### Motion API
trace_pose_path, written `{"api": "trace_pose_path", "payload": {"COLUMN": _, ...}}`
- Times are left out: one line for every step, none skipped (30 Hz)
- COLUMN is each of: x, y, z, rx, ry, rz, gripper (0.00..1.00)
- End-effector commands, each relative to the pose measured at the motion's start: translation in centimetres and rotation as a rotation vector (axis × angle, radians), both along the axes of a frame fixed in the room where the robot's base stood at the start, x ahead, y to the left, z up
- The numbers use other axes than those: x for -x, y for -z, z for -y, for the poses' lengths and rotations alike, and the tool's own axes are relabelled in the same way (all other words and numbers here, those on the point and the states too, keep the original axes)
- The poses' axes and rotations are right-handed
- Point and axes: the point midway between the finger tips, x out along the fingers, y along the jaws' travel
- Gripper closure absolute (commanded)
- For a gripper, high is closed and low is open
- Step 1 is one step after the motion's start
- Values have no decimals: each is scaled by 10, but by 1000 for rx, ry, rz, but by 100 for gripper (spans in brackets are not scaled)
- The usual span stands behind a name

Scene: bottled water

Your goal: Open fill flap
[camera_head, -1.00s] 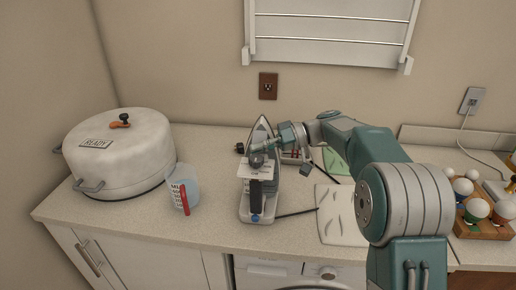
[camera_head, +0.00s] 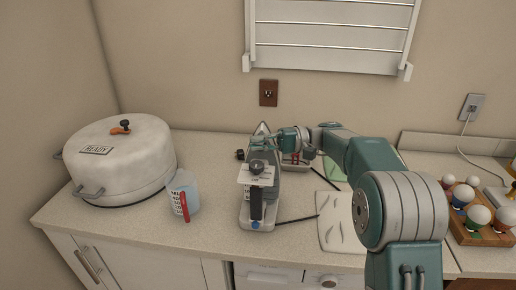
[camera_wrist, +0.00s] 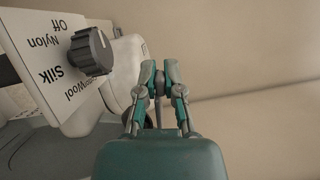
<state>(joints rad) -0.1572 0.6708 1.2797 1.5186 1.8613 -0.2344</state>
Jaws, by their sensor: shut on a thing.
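The iron (camera_head: 273,186) stands upright, tip up, on the counter, with a black part (camera_head: 256,205) low at its front. Its dial plate (camera_head: 257,178) faces forward. In the wrist view the grey dial (camera_wrist: 91,51) and the fabric-label plate (camera_wrist: 45,70) are at the left, close to my gripper. The fingers mostly hide that part; the flap's outline is not clear.
A large white pot (camera_head: 118,160) and a measuring jug (camera_head: 184,194) stand to the left. A pale cloth (camera_head: 343,222) lies right of the iron. A wooden tray (camera_head: 484,232) of figures is at the far right. The counter (camera_head: 215,222) between jug and iron is clear.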

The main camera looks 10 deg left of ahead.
Motion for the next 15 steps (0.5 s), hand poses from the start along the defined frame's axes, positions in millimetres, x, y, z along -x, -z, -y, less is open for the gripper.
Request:
{"api": "trace_pose_path", "payload": {"x": -1, "y": -2, "z": 0, "rx": 2, "ry": 1, "rz": -43, "gripper": 100}}
{"api": "trace_pose_path", "payload": {"x": -1, "y": -3, "z": 0, "rx": 4, "ry": 0, "rz": -72, "gripper": 100}}
{"api": "trace_pose_path", "payload": {"x": -2, "y": -5, "z": 0, "rx": 5, "ry": 1, "rz": -107, "gripper": 100}}
{"api": "trace_pose_path", "payload": {"x": -2, "y": -6, "z": 0, "rx": 7, "ry": 1, "rz": -134, "gripper": 100}}
{"api": "trace_pose_path", "payload": {"x": -3, "y": -7, "z": 0, "rx": 9, "ry": 1, "rz": -160, "gripper": 100}}
{"api": "trace_pose_path", "payload": {"x": -4, "y": -9, "z": 0, "rx": 10, "ry": 1, "rz": -195, "gripper": 100}}
{"api": "trace_pose_path", "payload": {"x": -4, "y": -10, "z": 0, "rx": 13, "ry": 1, "rz": -219, "gripper": 100}}
{"api": "trace_pose_path", "payload": {"x": -5, "y": -11, "z": 0, "rx": 14, "ry": 1, "rz": -242, "gripper": 100}}
{"api": "trace_pose_path", "payload": {"x": -6, "y": -12, "z": 0, "rx": 15, "ry": 1, "rz": -274, "gripper": 100}}
{"api": "trace_pose_path", "payload": {"x": -6, "y": -13, "z": 0, "rx": 17, "ry": 1, "rz": -296, "gripper": 100}}
{"api": "trace_pose_path", "payload": {"x": -7, "y": -14, "z": 0, "rx": 19, "ry": 1, "rz": -316, "gripper": 100}}
{"api": "trace_pose_path", "payload": {"x": -7, "y": -15, "z": 0, "rx": 19, "ry": 1, "rz": -343, "gripper": 100}}
{"api": "trace_pose_path", "payload": {"x": -8, "y": -16, "z": 0, "rx": 21, "ry": 1, "rz": -362, "gripper": 100}}
{"api": "trace_pose_path", "payload": {"x": -8, "y": -16, "z": -1, "rx": 22, "ry": 1, "rz": -379, "gripper": 100}}
{"api": "trace_pose_path", "payload": {"x": -9, "y": -17, "z": -1, "rx": 24, "ry": 1, "rz": -401, "gripper": 100}}
